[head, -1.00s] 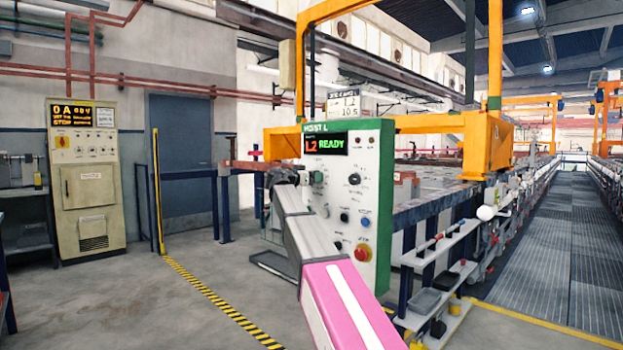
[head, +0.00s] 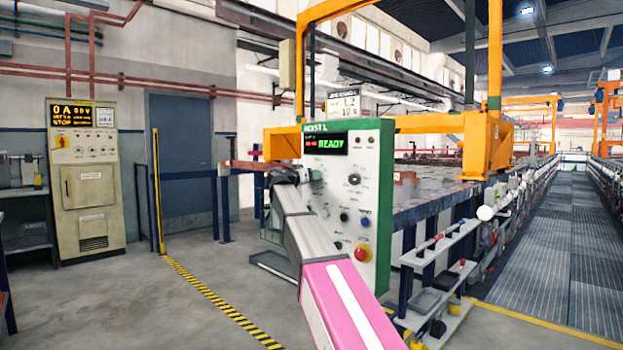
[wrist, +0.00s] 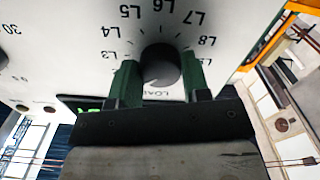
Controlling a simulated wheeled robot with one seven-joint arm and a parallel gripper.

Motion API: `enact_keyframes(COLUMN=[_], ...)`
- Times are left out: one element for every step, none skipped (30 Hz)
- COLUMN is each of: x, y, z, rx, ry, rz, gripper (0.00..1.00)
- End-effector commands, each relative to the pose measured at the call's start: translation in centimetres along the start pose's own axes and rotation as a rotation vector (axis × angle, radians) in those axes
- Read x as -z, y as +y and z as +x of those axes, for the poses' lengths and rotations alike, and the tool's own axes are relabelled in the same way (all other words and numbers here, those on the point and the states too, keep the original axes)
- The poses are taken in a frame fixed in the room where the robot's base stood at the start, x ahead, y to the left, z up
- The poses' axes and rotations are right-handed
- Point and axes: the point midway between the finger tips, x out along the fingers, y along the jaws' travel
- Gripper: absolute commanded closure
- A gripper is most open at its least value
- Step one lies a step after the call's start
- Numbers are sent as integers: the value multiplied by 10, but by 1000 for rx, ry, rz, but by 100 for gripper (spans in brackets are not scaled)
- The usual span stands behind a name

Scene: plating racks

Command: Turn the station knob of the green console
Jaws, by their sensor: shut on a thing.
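The green console (head: 384,235) has a white panel, a green frame and a "HOIST L" header. Its small display (head: 325,143) shows a green "READY" with small red characters to the left that I cannot read. In the wrist view the station knob (wrist: 161,63) is round and black, ringed by L-numbered marks that appear upside down. My gripper (wrist: 160,80) is shut on it, with one green-padded finger on each side. I cannot make out a pointer on the knob. In the head view my arm's end covers the panel's left edge and hides much of the grip.
A shelf rack (head: 440,275) stands right of the console. A beige cabinet (head: 87,215) stands far left. The floor between is clear.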

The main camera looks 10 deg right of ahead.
Motion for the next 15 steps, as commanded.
enact_keyframes(x=[0,0,0,0,0,0,0,0,0,0,0,0,0,0,0], y=[0,0,0,0,0,0,0,0,0,0,0,0,0,1,1], z=[0,0,0,0,0,0,0,0,0,0,0,0,0,0,0], rx=[1,1,1,1,1,1,1,1,1,1,1,1,1,1,1], ry=[0,0,0,0,0,0,0,0,0,0,0,0,0,0,0], rz=[-45,-73,-111,-140,-169,-207,-235,-264,-301,-329,-357,-392,-419,-445,-478], gripper=[80,80,80,80,80,80,80,80,80,80,80,80,80,80,80])
